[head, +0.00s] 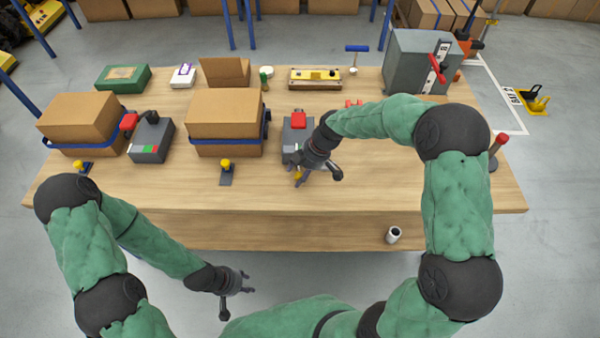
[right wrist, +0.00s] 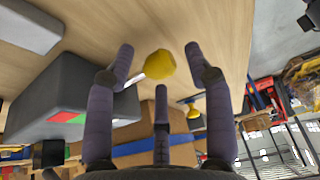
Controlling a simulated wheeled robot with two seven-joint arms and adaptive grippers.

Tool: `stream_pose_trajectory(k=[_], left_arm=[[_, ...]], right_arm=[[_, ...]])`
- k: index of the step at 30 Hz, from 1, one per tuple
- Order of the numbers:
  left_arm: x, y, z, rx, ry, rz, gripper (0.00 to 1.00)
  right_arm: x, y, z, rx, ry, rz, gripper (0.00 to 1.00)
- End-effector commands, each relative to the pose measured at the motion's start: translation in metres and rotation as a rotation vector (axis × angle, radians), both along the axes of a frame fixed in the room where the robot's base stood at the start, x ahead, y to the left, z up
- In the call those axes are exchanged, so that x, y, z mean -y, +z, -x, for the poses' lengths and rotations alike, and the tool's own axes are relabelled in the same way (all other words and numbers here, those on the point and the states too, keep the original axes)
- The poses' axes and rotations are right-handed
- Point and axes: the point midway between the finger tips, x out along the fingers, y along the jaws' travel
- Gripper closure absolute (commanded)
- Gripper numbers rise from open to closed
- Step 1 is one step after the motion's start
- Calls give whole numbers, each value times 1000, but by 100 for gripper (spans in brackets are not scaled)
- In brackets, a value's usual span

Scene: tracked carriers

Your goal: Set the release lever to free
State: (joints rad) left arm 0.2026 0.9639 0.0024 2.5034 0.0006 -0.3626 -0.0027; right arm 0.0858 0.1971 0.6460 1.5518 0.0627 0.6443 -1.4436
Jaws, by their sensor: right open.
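A lever with a yellow knob (head: 298,177) stands in front of a grey box with a red top handle (head: 298,121). My right gripper (head: 316,175) is open at this knob and partly hides it. In the right wrist view the yellow knob (right wrist: 160,65) shows between the spread fingers (right wrist: 165,70), with no visible grip on it. The grey box (right wrist: 75,95) with its red and green label is left of the fingers there. My left gripper (head: 238,295) is open and empty, in front of the table.
Strapped cardboard boxes (head: 225,115) (head: 80,118) stand left of the right gripper, with another red-handled grey box (head: 151,138) between them. A large grey cabinet (head: 415,65) is at the back right.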

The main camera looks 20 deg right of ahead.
Motion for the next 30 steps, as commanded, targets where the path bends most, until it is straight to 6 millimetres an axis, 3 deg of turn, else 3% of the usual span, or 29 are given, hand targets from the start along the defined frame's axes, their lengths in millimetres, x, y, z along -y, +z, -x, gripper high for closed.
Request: stream_pose_trajectory(k=[3,4,9,30], left_arm=[[0,0,0,0,0,0,60],[0,0,0,0,0,0,60],[0,0,0,0,0,0,60],[0,-1,0,0,0,0,60]], right_arm=[[0,0,0,0,0,0,47],[0,0,0,0,0,0,53],[0,0,0,0,0,0,100],[0,1,1,-1,20,-1,100]])
